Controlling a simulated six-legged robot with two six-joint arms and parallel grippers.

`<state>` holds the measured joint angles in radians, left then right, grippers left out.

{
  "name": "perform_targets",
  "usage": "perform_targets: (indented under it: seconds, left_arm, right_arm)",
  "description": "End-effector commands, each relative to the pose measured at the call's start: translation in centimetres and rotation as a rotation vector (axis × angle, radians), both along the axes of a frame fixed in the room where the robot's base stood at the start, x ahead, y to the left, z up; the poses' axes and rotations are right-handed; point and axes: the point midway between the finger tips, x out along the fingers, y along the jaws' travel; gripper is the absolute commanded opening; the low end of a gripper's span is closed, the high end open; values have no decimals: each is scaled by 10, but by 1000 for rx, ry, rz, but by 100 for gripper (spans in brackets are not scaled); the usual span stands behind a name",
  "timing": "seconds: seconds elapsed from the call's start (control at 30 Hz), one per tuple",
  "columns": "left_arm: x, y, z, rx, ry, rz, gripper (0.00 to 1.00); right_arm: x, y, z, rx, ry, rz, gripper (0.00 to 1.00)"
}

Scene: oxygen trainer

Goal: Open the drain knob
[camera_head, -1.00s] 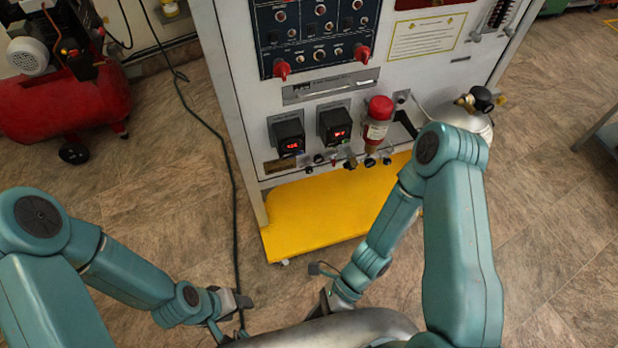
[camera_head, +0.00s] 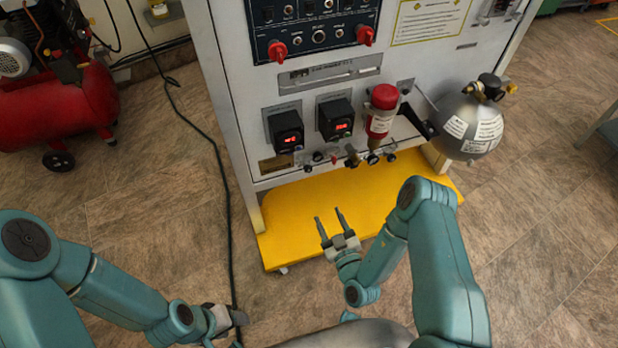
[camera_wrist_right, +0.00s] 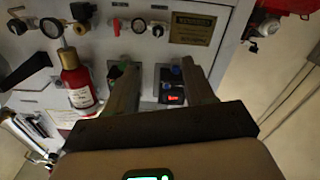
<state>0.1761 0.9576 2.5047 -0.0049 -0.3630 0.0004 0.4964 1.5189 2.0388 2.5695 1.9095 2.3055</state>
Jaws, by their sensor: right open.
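A row of small valves and knobs runs along the lower edge of the white trainer panel (camera_head: 235,120); a brass-bodied valve (camera_head: 352,155) and a dark round knob (camera_head: 373,158) are among them. I cannot tell which one is the drain knob. In the right wrist view, small knobs (camera_wrist_right: 139,25) show near the top, beyond the fingers. My right gripper (camera_head: 329,215) is open and empty, in front of and below the row, over the yellow base. Its two fingers also show in the wrist view (camera_wrist_right: 160,65). My left gripper (camera_head: 226,317) is low at the left, its jaws unclear.
Two black boxes with red displays (camera_head: 286,131) (camera_head: 336,120) and a red-topped cylinder (camera_head: 382,112) stick out above the knobs. A grey tank (camera_head: 468,127) is at the right. The yellow base plate (camera_head: 300,215) juts out below. A black cable (camera_head: 222,170) lies on the floor.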

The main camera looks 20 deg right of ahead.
Motion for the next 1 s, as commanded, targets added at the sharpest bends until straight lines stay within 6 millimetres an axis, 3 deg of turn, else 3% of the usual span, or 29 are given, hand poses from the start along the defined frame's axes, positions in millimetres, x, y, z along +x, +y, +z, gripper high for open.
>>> perform_targets:
  seconds: [0.17, 0.7, 1.0]
  left_arm:
    - [0, 0, -2, 0, 0, 0, 55]
    - [0, 0, -21, 0, 0, 0, 55]
    - [0, 0, -24, 0, 0, 0, 55]
  right_arm:
    - [19, -2, 0, 2, -7, -11, 53]
    - [139, 3, 0, 3, -7, -10, 53]
    - [162, 4, 0, 4, -2, -10, 53]
